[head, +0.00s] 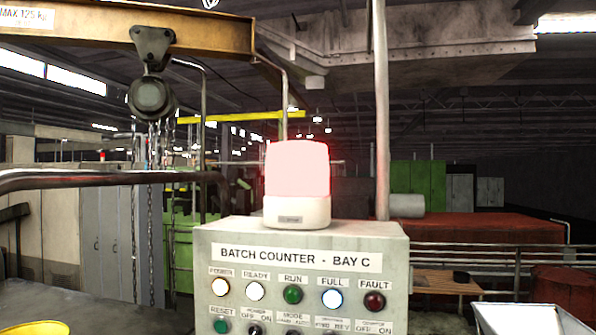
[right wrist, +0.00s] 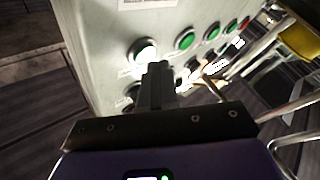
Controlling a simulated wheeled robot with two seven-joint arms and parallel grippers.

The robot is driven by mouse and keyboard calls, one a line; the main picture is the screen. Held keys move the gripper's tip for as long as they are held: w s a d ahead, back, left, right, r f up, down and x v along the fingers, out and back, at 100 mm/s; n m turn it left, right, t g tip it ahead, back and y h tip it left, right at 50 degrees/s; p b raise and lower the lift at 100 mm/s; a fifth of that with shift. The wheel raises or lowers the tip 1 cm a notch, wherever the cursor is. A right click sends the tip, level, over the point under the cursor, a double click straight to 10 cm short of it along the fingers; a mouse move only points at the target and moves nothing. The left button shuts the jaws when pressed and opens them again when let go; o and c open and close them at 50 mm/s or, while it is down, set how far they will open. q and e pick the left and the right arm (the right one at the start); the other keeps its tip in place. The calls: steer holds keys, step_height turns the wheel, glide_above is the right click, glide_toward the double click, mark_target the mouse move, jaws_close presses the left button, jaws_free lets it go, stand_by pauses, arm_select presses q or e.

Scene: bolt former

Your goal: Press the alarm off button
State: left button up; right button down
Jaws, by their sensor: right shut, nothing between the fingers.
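A grey control box (head: 225,245) labelled "BATCH COUNTER - BAY C" carries a lit red beacon (head: 297,170) on top. Its lamps are white under POWER (head: 220,287), READY (head: 255,291) and FULL (head: 332,299), green under RUN (head: 293,294), dark red under FAULT (head: 375,301). Below is a green RESET button (head: 221,326). I can read no alarm off label. In the right wrist view my right gripper (right wrist: 158,72) is shut and empty, close in front of a panel (right wrist: 100,45), beside a glowing white button (right wrist: 143,52); contact cannot be told. My left gripper is not in view.
In the right wrist view, green buttons (right wrist: 185,40) continue along the panel, with a lower row partly hidden by my fingers. Metal rails (head: 470,248) and a white tray (head: 530,318) stand right of the box. A chain hoist (head: 152,98) hangs at left.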

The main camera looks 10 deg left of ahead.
steer(key=shift+w, duration=0.15)
stand_by(0.5)
steer(key=shift+w, duration=0.3)
steer(key=shift+s+b, duration=0.4)
steer(key=shift+b, duration=0.35)
steer(key=s+b, duration=0.4)
steer(key=s, duration=0.2)
